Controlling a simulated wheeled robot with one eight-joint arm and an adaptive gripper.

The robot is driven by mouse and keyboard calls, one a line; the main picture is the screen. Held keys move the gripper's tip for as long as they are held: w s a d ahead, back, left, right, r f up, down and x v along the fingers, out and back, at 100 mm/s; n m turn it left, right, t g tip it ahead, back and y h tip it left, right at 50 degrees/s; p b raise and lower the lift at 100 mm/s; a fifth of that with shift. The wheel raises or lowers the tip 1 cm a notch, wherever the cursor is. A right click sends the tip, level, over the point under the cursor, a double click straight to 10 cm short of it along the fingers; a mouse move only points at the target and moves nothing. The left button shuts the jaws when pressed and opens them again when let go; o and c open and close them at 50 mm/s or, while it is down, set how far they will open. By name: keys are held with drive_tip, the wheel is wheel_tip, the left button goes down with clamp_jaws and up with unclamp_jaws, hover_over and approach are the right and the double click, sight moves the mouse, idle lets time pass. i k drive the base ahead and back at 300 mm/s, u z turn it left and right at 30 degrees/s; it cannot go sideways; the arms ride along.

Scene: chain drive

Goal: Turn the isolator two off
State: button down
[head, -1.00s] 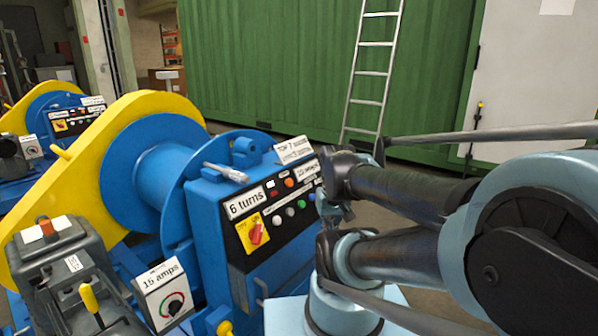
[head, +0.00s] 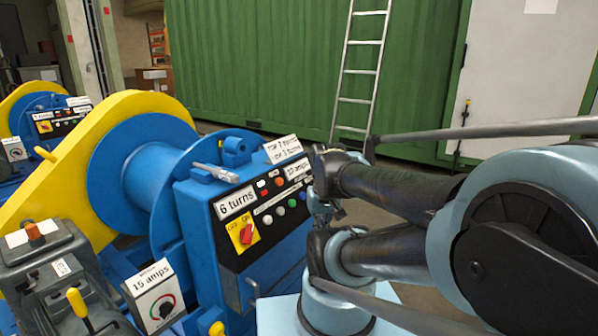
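A red rotary isolator switch (head: 246,234) sits on a yellow plate with OFF and ON lettering, on the black front panel of the near blue winch (head: 200,222). Its handle is tilted. A similar small red-and-yellow switch (head: 44,126) shows on the farther winch at the left. I cannot read which one is number two. My gripper (head: 322,207) is the small dark part at the arm's end, to the right of the near panel and apart from the near switch in the picture. Its fingers are too small and overlapped to make out.
A "6 turns" label (head: 236,203), coloured buttons (head: 279,211) and lamps share the panel. A "15 amps" dial box (head: 155,296) and a yellow-handled lever (head: 78,303) stand at lower left. A ladder (head: 360,72) leans on the green container (head: 260,70) behind.

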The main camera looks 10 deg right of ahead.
sight(245, 234)
drive_tip(key=z, duration=1.2)
drive_tip(key=k, duration=2)
drive_tip(key=u, duration=0.35)
